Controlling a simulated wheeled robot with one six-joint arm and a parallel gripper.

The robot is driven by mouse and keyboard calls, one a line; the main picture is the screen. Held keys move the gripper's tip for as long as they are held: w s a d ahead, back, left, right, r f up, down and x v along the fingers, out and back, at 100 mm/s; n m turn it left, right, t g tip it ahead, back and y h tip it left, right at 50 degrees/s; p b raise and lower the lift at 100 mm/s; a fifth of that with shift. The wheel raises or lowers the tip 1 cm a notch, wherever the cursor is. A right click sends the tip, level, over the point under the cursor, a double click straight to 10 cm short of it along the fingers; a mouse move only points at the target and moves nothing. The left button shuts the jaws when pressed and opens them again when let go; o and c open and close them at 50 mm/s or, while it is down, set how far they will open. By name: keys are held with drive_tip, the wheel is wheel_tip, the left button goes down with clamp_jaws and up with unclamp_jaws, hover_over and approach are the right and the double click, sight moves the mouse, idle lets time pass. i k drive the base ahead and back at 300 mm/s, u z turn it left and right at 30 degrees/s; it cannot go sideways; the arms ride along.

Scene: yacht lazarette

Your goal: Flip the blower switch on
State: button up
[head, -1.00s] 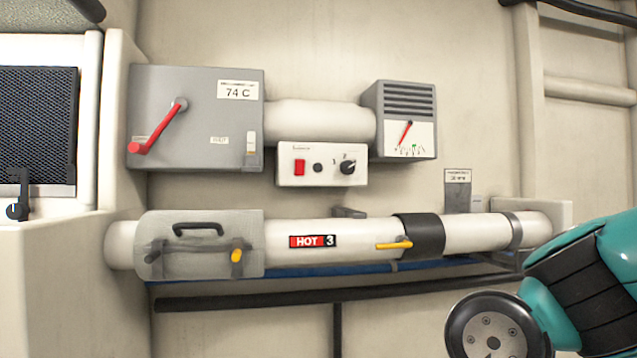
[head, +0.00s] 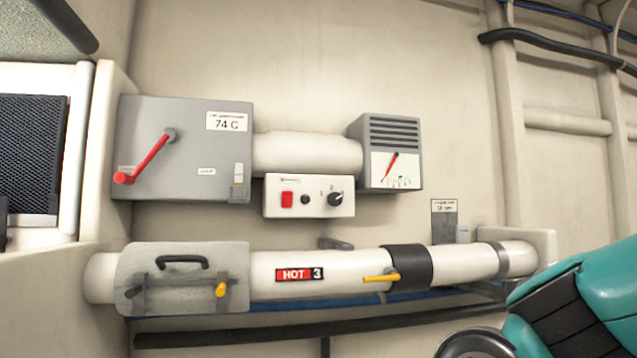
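A white control box (head: 309,206) is fixed to the wall below a white duct (head: 307,155). Whether the red rocker is on or off cannot be told at this size. My gripper is not in view; only teal and black parts of my arm show at the lower right, well away from the box.
A grey box (head: 180,185) with a red lever (head: 146,160) and a 74 C label stands left. A grey vent gauge (head: 391,165) is right. A white pipe marked HOT 3 (head: 350,262) with a yellow lever (head: 380,277) runs below. The wall before the box is unobstructed.

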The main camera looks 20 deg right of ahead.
sight(287, 196)
drive_tip(key=z, duration=0.05)
drive_tip(key=k, duration=0.5)
drive_tip(key=u, duration=1.75)
drive_tip(key=i, duration=1)
drive_tip(key=z, duration=1.9)
